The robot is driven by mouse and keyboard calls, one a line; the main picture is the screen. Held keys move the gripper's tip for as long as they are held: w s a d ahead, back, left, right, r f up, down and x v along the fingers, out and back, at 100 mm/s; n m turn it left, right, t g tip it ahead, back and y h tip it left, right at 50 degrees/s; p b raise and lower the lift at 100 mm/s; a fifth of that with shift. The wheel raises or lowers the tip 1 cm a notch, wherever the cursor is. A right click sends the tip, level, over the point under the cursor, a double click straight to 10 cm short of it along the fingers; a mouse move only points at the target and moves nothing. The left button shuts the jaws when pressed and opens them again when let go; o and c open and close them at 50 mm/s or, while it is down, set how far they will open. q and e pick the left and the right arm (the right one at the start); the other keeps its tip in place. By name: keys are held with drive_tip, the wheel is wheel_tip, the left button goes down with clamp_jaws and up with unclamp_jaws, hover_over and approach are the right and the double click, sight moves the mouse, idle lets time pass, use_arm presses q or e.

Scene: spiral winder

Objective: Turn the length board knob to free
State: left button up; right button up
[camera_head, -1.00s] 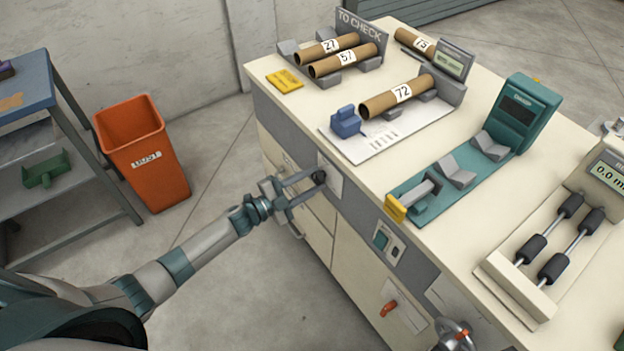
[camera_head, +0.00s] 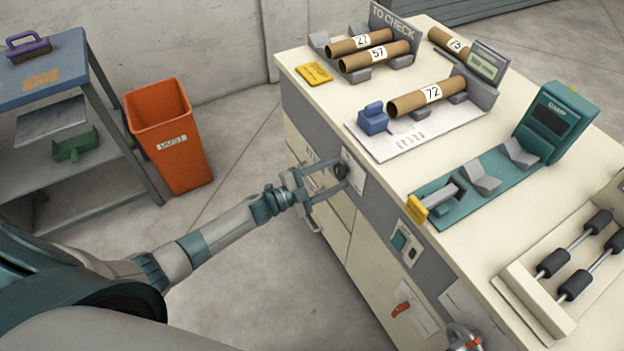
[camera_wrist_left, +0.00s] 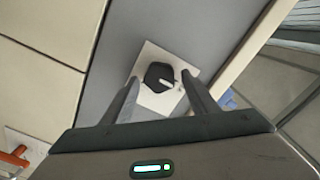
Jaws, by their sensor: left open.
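The black knob (camera_head: 342,172) sits on a white plate on the grey upper band of the cabinet's front, below the board that bears tube 72. In the left wrist view the knob (camera_wrist_left: 158,77) is a dark faceted disc with a pale pointer aimed to the right and slightly down. My left gripper (camera_head: 328,192) is open in front of the plate. In the left wrist view its two fingers (camera_wrist_left: 160,95) point at the plate, one on each side of the knob. I cannot tell whether they touch it.
A switch panel (camera_head: 407,243) and a red handle (camera_head: 401,309) are further along the cabinet front. Tubes, a teal gauge (camera_head: 553,122) and a roller stand (camera_head: 535,300) are on top. An orange bin (camera_head: 172,140) and a shelf cart (camera_head: 45,75) stand left; floor between is clear.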

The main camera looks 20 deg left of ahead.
use_arm(q)
drive_tip(key=shift+s+a+f, duration=0.1)
drive_tip(key=shift+s+a, duration=0.35)
drive_tip(key=shift+s, duration=0.05)
drive_tip(key=shift+b+v, duration=1.45)
drive_tip(key=shift+v, duration=6.55)
drive_tip(key=s+d+f+n+y, duration=0.1)
drive_tip(key=s+f+n+y, duration=0.15)
drive_tip(key=f, duration=0.45)
drive_tip(key=s+f+n+g+y, duration=0.1)
drive_tip(key=s+f+n+y, duration=0.1)
drive_tip(key=f+n, duration=0.35)
drive_tip(key=s+d+f+n+y, duration=0.1)
drive_tip(key=s+f+n+y, duration=0.15)
drive_tip(key=f, duration=0.65)
drive_tip(key=s+d+f+n+g+y, duration=0.1)
drive_tip(key=s+d+f+n+g, duration=0.1)
drive_tip(key=s+d+f, duration=0.3)
drive_tip(key=s+d+f+n+g+y, duration=0.1)
drive_tip(key=s+d+f+n+g, duration=0.2)
drive_tip(key=s+d+f, duration=0.3)
drive_tip(key=s+f, duration=0.4)
drive_tip(key=f, duration=0.1)
drive_tip(key=shift+s+f+g, duration=0.4)
use_arm(e)
drive_tip(key=w+a+r+t, duration=0.2)
drive_tip(key=w+r, duration=0.1)
drive_tip(key=w, duration=0.4)
drive_tip(key=shift+w+a+y, duration=0.2)
drive_tip(key=shift+w+y, duration=0.1)
